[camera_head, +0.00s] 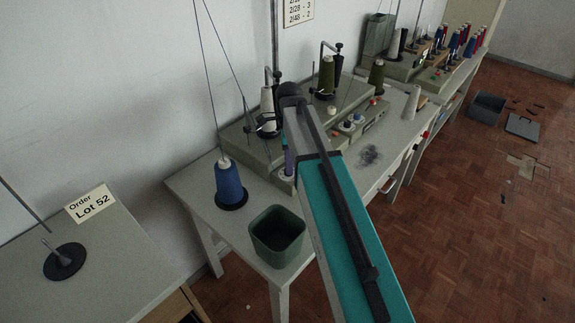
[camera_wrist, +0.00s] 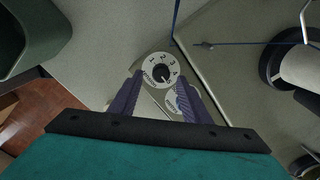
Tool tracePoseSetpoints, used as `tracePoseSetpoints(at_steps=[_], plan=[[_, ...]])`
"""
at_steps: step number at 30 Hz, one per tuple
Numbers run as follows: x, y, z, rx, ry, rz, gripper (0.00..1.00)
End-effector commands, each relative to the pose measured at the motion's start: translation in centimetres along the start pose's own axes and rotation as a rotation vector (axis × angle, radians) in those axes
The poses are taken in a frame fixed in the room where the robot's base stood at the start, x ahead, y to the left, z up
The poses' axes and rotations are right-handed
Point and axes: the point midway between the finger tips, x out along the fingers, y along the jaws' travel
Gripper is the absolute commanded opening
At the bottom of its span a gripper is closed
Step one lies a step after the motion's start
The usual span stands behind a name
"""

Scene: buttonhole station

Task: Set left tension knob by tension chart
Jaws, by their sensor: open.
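In the wrist view, a round white dial (camera_wrist: 162,72) carries numerals 1 to 4, lettering and a dark pointer line whose exact setting is hard to read. My gripper (camera_wrist: 159,78) is open, its purple fingers on either side of this dial. A second white lettered disc (camera_wrist: 176,102) shows between the fingers, partly hidden. In the head view, one purple finger comes down at a small pale knob (camera_head: 287,178) on the near end of the machine; contact cannot be told. A chart (camera_head: 298,12) on the wall shows "2/28 - 3" and "2/48 - 2", its top cut off.
A card (camera_head: 90,203) reads "Order Lot 52". A blue thread cone (camera_head: 229,184) and green bin (camera_head: 277,235) stand beside the machine (camera_head: 240,143). The bin also shows in the wrist view (camera_wrist: 30,30). Threads rise from the cone. Other knobs (camera_head: 350,121) sit farther back.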

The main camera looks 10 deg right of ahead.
Motion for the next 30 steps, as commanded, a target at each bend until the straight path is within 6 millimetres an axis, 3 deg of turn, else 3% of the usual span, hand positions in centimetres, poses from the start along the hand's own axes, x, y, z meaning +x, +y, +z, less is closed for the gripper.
tracePoseSetpoints(at_steps=[9, 21, 28, 30], plan=[[2.4, 0.0, 0.0, 0.000, 0.000, 0.000, 0.43], [2.8, 0.0, 0.0, 0.001, 0.000, 0.000, 0.43], [2.8, 0.0, -0.1, 0.001, 0.000, 0.001, 0.06], [2.8, 0.2, 0.8, -0.002, 0.000, 0.002, 0.02]])
